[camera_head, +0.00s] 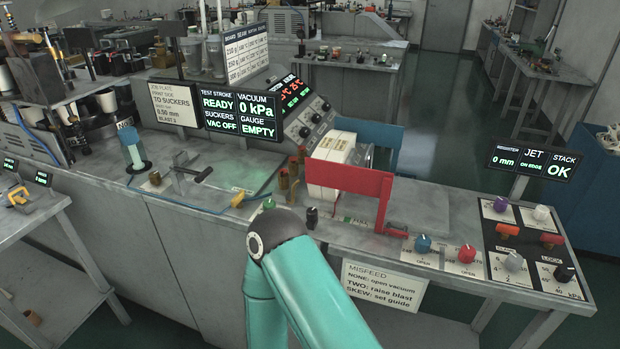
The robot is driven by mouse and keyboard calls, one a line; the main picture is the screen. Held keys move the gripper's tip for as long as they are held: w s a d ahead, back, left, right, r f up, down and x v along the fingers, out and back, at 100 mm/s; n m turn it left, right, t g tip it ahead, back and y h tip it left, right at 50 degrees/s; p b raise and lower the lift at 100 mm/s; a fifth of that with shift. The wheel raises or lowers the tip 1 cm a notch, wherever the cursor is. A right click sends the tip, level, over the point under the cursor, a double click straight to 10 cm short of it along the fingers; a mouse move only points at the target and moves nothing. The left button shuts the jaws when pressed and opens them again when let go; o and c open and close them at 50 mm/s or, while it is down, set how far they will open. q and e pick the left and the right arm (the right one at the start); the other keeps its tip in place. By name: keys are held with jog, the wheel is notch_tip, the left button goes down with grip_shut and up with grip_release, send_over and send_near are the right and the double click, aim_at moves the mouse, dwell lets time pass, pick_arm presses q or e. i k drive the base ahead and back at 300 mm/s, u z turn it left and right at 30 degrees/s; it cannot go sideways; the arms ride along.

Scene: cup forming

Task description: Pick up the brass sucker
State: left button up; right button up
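Small brass-coloured cylinders (294,168) stand in a short row on the grey bench, just left of a white stack of blanks. Another small brass-coloured piece (155,178) sits on the bench further left, near a dark T-shaped handle (197,174). I cannot tell for sure which of these is the brass sucker. One of my teal arms crosses the bottom centre with its joint in front of the bench edge. Neither gripper shows in this view, so what they hold is hidden.
A red frame (349,180) and the white stack (330,157) rise beside the brass cylinders. A teal-handled post (134,148) stands at left. Coloured knobs (422,244) line the front right. A status display (241,113) stands behind.

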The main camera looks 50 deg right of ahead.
aim_at(283, 174)
jog(key=z, duration=0.95)
jog(key=k, duration=0.4)
jog(key=i, duration=0.4)
jog(key=u, duration=0.15)
